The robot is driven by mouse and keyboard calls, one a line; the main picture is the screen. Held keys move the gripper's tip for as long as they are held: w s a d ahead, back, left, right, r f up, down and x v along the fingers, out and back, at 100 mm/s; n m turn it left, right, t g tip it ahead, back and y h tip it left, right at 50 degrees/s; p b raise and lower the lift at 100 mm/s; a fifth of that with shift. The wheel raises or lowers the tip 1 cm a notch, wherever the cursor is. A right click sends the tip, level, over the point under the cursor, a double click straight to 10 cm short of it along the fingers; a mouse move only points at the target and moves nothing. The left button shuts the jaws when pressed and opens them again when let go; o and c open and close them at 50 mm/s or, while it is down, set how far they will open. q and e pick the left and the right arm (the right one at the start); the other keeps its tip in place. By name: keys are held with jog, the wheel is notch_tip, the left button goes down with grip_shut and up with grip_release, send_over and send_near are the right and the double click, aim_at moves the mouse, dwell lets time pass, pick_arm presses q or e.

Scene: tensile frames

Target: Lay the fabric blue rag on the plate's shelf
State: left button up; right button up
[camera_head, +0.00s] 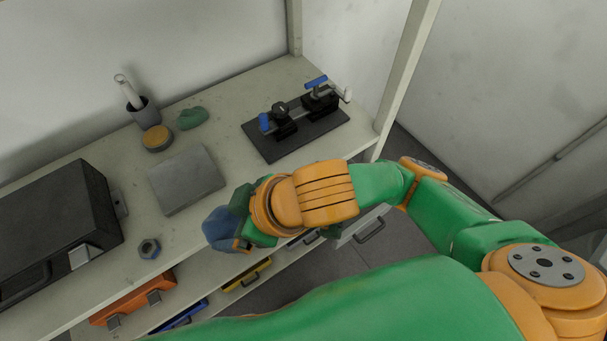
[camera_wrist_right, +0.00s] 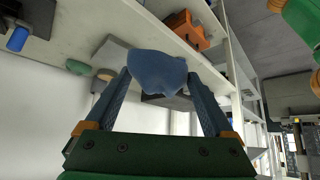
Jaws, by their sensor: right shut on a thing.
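The blue rag (camera_head: 218,229) is a crumpled bundle in my right gripper (camera_head: 238,226), held at the front edge of the upper shelf. In the right wrist view the rag (camera_wrist_right: 158,70) sits between the two fingertips of the gripper (camera_wrist_right: 158,80), which is shut on it. A flat grey square plate (camera_head: 187,180) lies on the upper shelf (camera_head: 225,97), to the upper left of the rag in the head view. The plate also shows partly behind the rag in the right wrist view (camera_wrist_right: 110,52). My left gripper is not in view.
A dark box (camera_head: 55,225) and a hex nut (camera_head: 149,249) are left of the plate. A round tin (camera_head: 157,138), green lump (camera_head: 192,118) and cup (camera_head: 145,112) stand behind it. A clamp fixture (camera_head: 295,125) is to the right. Coloured bins (camera_head: 130,300) sit below.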

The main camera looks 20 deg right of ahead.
jog(key=shift+w+d+f, duration=0.1)
jog(key=shift+d+f, duration=0.15)
jog(key=shift+f, duration=0.05)
jog(key=w+d+f, duration=0.1)
jog(key=w+f, duration=0.2)
jog(key=w, duration=0.1)
jog(key=w+d+f, duration=0.2)
jog(key=w+f, duration=0.1)
jog(key=w, duration=0.1)
jog(key=w+d+f, duration=0.1)
jog(key=w+f, duration=0.2)
jog(key=w, duration=0.1)
jog(key=shift+w+d+f, duration=0.1)
jog(key=shift+d+f, duration=0.05)
notch_tip(320, 180, down, 3)
jog(key=shift+w+r, duration=0.1)
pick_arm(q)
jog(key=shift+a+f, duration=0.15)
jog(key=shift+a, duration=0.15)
pick_arm(e)
jog(key=shift+f, duration=0.2)
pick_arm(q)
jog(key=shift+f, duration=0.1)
pick_arm(e)
jog(key=shift+f, duration=0.1)
jog(key=o, duration=1.2)
